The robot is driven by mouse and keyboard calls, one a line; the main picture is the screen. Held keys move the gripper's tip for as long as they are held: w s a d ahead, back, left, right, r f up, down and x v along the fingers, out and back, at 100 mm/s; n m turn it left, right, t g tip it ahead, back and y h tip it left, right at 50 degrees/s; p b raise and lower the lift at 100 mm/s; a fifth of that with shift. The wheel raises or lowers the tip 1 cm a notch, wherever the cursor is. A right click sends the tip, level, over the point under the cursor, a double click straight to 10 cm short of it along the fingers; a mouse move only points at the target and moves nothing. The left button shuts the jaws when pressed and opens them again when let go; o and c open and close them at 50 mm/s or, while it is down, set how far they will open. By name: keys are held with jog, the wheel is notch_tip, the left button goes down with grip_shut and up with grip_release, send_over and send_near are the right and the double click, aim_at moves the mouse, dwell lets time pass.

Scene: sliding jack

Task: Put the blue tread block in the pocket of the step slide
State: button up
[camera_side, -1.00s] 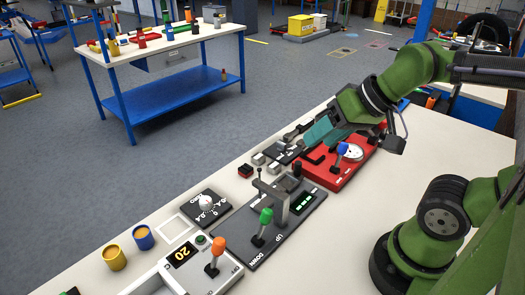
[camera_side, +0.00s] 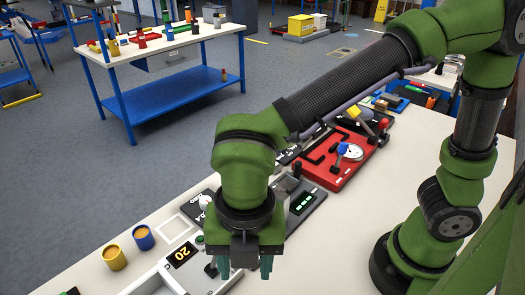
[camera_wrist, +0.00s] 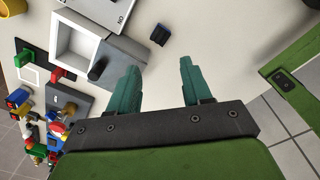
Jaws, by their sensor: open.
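A small dark blue block (camera_wrist: 159,34), which looks like the tread block, lies on the white table in the wrist view. It is just beyond the tips of my gripper (camera_wrist: 158,64), roughly in line with the gap. My gripper also shows in the side view (camera_side: 252,268), pointing down over the front of the bench with its teal fingers apart and nothing between them. A white open-topped box (camera_wrist: 58,32) stands left of the block, with a grey piece bearing a dark knob (camera_wrist: 98,70) beside it. I cannot tell which part is the step slide's pocket.
A panel with a "20" display (camera_side: 182,255) is left of my gripper in the side view. Blue (camera_side: 143,237) and yellow (camera_side: 114,257) cups stand farther left. A red panel (camera_side: 345,165) lies behind my arm. Bare table surrounds the block's right side.

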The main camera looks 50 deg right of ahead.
jog(key=f+n, duration=0.3)
jog(key=f, duration=0.2)
jog(key=a+f+n, duration=0.1)
jog(key=f+n, duration=0.2)
jog(key=f, duration=0.2)
jog(key=f+n, duration=0.3)
jog(key=f, duration=0.3)
jog(key=shift+s+a+h, duration=0.3)
jog(key=shift+s, duration=0.1)
jog(key=c, duration=0.9)
